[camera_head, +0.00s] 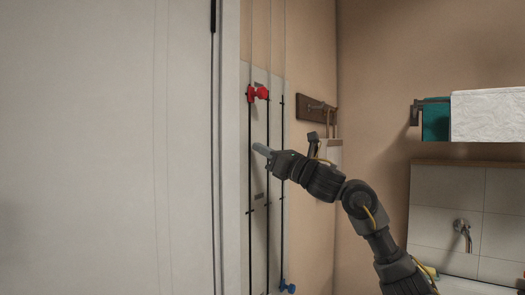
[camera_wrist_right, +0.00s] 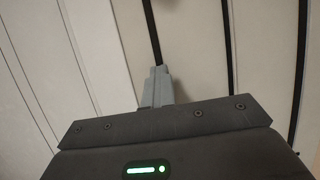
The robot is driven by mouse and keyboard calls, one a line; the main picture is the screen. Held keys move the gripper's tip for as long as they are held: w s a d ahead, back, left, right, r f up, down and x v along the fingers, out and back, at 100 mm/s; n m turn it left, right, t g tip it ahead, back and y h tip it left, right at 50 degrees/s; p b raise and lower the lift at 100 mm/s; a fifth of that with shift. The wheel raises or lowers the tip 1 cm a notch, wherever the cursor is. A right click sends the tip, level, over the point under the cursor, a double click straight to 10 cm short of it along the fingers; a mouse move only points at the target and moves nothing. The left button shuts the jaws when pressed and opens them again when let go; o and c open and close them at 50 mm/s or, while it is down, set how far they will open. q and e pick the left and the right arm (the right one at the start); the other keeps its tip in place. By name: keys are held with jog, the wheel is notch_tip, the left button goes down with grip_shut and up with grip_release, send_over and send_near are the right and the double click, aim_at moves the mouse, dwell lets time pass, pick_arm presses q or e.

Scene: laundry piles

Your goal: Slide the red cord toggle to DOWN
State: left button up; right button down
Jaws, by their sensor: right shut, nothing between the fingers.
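The red cord toggle (camera_head: 258,93) sits high on the left dark cord of the wall panel (camera_head: 258,77) in the head view. My right gripper (camera_head: 257,147) is below the toggle, apart from it, with its fingertips near the left cord. It also shows in the right wrist view (camera_wrist_right: 159,72), where its grey fingers are closed together with nothing between them and point toward a dark cord (camera_wrist_right: 152,35). I cannot tell whether the fingertips touch the cord. The red toggle does not show in the wrist view. My left gripper is not in view.
A blue toggle (camera_head: 287,286) is at the bottom of the right cord. A hook rail (camera_head: 311,106) is on the wall behind my right arm. A shelf with towels (camera_head: 487,115) hangs at the right. A large pale door (camera_head: 100,150) fills the left.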

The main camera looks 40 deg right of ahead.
jog(key=c, duration=2.1)
grip_release()
jog(key=shift+c, duration=0.2)
jog(key=o, duration=1)
jog(key=shift+o, duration=0.2)
jog(key=shift+s+d+f+b, duration=0.15)
jog(key=shift+s+f+b, duration=0.15)
jog(key=shift+b, duration=0.05)
jog(key=b+v, duration=0.5)
jog(key=v, duration=0.5)
jog(key=shift+r, duration=0.2)
